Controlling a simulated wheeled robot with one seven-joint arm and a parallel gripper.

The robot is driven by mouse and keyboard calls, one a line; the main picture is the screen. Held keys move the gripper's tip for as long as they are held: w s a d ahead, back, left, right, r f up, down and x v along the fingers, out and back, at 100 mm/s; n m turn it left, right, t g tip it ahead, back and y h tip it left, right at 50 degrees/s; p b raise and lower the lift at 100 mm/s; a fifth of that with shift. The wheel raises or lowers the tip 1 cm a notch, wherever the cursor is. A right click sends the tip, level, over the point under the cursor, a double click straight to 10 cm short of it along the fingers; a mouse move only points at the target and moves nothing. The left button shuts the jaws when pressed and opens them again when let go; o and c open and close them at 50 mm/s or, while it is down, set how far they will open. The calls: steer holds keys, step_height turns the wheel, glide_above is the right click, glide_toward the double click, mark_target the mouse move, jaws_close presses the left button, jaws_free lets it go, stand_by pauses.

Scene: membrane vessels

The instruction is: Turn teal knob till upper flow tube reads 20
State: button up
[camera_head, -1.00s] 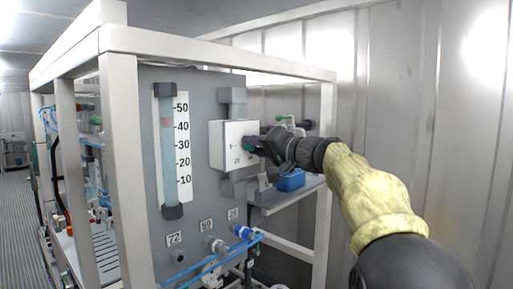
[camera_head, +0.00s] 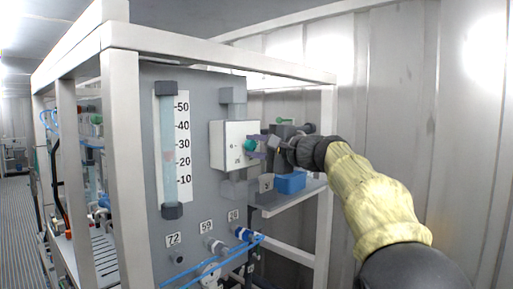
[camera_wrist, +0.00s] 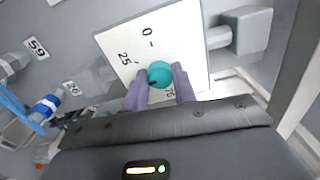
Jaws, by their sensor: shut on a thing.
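The teal knob (camera_head: 249,145) sits on the front of a white valve box (camera_head: 229,133); it also shows in the wrist view (camera_wrist: 159,73). My gripper (camera_head: 257,146) has its purple fingers on either side of the knob and is shut on it. In the wrist view my gripper (camera_wrist: 160,72) straddles the knob, and the box's printed dial marks show around it. The flow tube (camera_head: 168,125) stands upright on the grey panel beside a 10 to 50 scale (camera_head: 184,145). Its faint pinkish float (camera_head: 169,156) stands between 20 and 30, a little nearer 20.
A white frame post (camera_head: 120,160) stands in front of the panel's left edge, and another post (camera_head: 326,180) is at right. A blue box (camera_head: 290,182) sits on a shelf below my gripper. Blue-capped fittings (camera_head: 244,233) and blue tubing run along the panel's lower part.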

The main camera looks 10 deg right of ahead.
steer(key=shift+m, duration=0.9)
steer(key=o, duration=1)
steer(key=shift+w, duration=0.1)
steer(key=b+v, duration=0.7)
steer(key=v, duration=1)
steer(key=shift+s, duration=0.25)
